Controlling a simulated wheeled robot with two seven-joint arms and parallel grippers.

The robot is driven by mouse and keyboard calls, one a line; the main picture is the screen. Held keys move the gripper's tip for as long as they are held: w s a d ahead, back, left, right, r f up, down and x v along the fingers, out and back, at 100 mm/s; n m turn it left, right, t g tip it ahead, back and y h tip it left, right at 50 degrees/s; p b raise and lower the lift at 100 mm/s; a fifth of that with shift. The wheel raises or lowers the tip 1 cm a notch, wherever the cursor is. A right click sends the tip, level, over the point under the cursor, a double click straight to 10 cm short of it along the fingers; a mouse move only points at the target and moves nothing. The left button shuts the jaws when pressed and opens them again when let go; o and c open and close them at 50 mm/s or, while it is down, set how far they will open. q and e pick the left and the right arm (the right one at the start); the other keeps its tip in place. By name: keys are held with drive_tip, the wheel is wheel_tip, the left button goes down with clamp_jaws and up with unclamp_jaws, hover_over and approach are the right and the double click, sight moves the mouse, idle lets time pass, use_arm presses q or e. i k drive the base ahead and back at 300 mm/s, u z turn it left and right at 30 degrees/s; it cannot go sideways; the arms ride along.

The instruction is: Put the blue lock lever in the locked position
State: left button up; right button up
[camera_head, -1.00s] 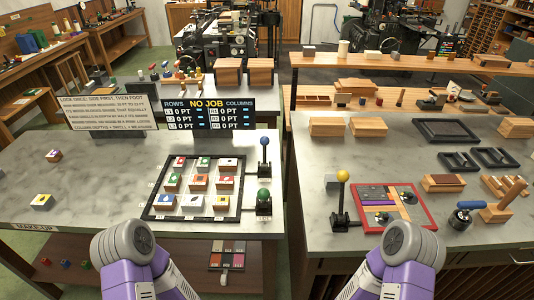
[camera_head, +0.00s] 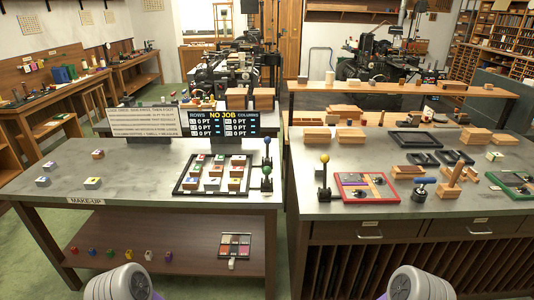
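A lever with a blue ball knob (camera_head: 267,140) stands upright at the right edge of the left table, beside the type tray. A lever with a green ball knob (camera_head: 267,169) stands just in front of it. I cannot tell from here which of its positions the blue lever is in. Only rounded grey and purple parts of my arms show at the bottom edge. Neither of my grippers is in view, and nothing of mine touches the levers.
The left table (camera_head: 130,185) holds a tray (camera_head: 180,190) of blocks and a NO JOB display (camera_head: 220,124). The right table (camera_head: 370,208) bears a yellow-knobbed lever (camera_head: 324,158), a red-framed board (camera_head: 395,200) and a blue-knobbed tool (camera_head: 419,181). A narrow gap separates the tables.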

sight(267, 140)
drive_tip(key=z, duration=0.9)
drive_tip(key=i, duration=1.2)
drive_tip(key=u, duration=0.15)
